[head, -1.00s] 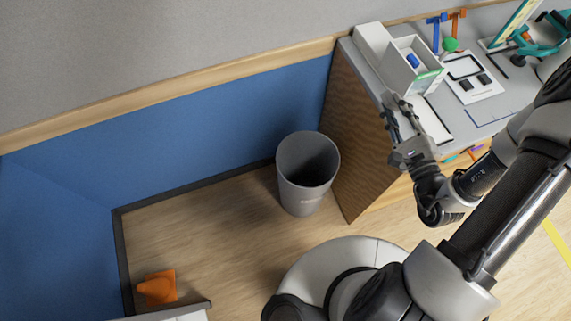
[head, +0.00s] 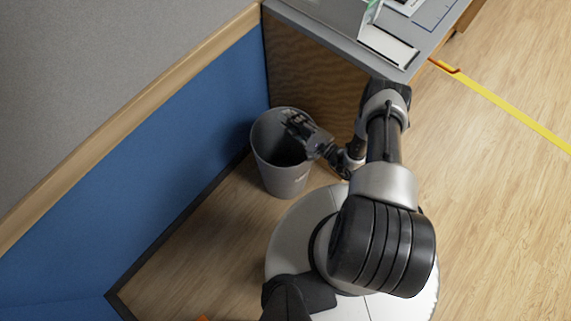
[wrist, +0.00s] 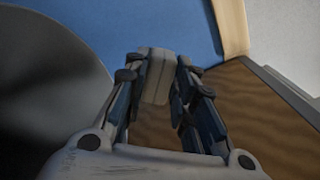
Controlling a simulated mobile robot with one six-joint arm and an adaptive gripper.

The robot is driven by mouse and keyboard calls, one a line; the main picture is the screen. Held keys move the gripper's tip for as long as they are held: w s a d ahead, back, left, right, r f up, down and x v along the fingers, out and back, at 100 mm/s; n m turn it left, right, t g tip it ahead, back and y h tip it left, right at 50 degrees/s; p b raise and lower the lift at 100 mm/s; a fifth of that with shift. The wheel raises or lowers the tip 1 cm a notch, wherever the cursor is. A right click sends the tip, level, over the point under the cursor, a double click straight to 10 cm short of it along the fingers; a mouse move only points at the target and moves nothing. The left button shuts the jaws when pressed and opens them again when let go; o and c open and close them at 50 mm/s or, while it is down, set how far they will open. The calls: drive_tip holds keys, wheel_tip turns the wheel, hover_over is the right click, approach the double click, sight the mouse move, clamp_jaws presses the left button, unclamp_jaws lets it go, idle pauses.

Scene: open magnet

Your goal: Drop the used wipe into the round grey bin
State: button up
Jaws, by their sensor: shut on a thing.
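The round grey bin (head: 284,181) stands on the floor against the blue wall panel, beside the wooden desk side. My gripper (head: 297,124) is over the right part of the bin's mouth in the head view. In the wrist view my gripper (wrist: 157,80) is shut on a small grey-beige piece, the used wipe (wrist: 156,73), between its fingertips. The bin also fills the left of the wrist view (wrist: 38,85). The wipe is hard to make out in the head view.
The desk (head: 318,42) with its wooden side panel (head: 305,80) stands just behind and right of the bin. The blue wall panel (head: 130,165) runs along the left. Open wooden floor (head: 480,200) with a yellow line (head: 510,108) lies to the right.

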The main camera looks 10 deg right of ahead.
wheel_tip(320, 180, down, 6)
drive_tip(key=b, duration=0.4)
drive_tip(key=shift+b, duration=0.3)
drive_tip(key=o, duration=1)
drive_tip(key=shift+o, duration=0.2)
drive_tip(key=v, duration=1.2)
